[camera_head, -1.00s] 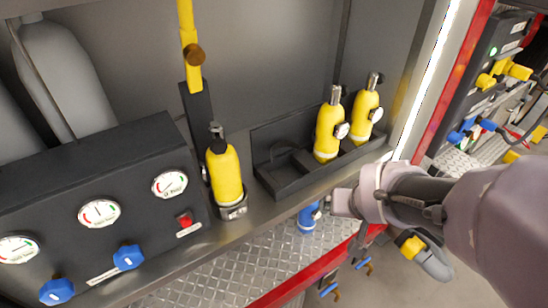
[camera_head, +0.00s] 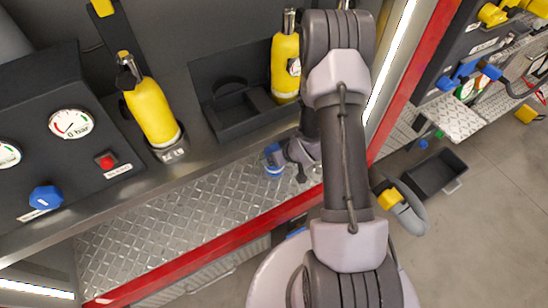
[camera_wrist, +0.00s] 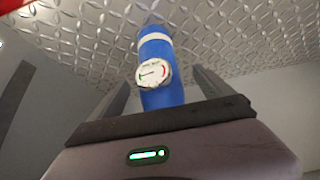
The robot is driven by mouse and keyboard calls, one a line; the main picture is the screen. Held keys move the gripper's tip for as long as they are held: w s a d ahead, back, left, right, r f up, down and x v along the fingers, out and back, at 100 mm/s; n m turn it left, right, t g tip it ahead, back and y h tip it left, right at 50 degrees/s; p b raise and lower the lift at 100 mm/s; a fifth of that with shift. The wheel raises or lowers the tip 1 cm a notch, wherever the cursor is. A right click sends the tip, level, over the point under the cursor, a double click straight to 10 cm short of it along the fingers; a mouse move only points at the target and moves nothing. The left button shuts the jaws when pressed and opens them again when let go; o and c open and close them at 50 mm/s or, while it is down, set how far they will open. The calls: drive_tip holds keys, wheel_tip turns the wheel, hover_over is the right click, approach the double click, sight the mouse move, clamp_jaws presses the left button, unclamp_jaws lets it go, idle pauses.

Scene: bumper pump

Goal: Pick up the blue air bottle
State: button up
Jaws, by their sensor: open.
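The blue air bottle (camera_head: 273,168) stands on the diamond-plate deck below the dark rack, partly hidden beside my gripper in the head view. In the wrist view the blue bottle (camera_wrist: 161,52) has a white band and a round white gauge, and its lower part in the picture is hidden behind the gripper body. My gripper (camera_head: 298,160) is just right of the bottle in the head view. In the wrist view my open gripper (camera_wrist: 160,85) has one finger on each side of the bottle, with no clear contact.
A yellow bottle (camera_head: 152,110) stands in a holder on the left, and another yellow bottle (camera_head: 285,65) stands in the black rack (camera_head: 225,112). A gauge panel (camera_head: 85,160) is at far left. A red edge (camera_head: 205,260) bounds the deck, which is clear left of the blue bottle.

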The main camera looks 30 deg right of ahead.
drive_tip(key=b+x, duration=0.2)
drive_tip(key=x, duration=0.3)
drive_tip(key=shift+d+f, duration=0.1)
clamp_jaws()
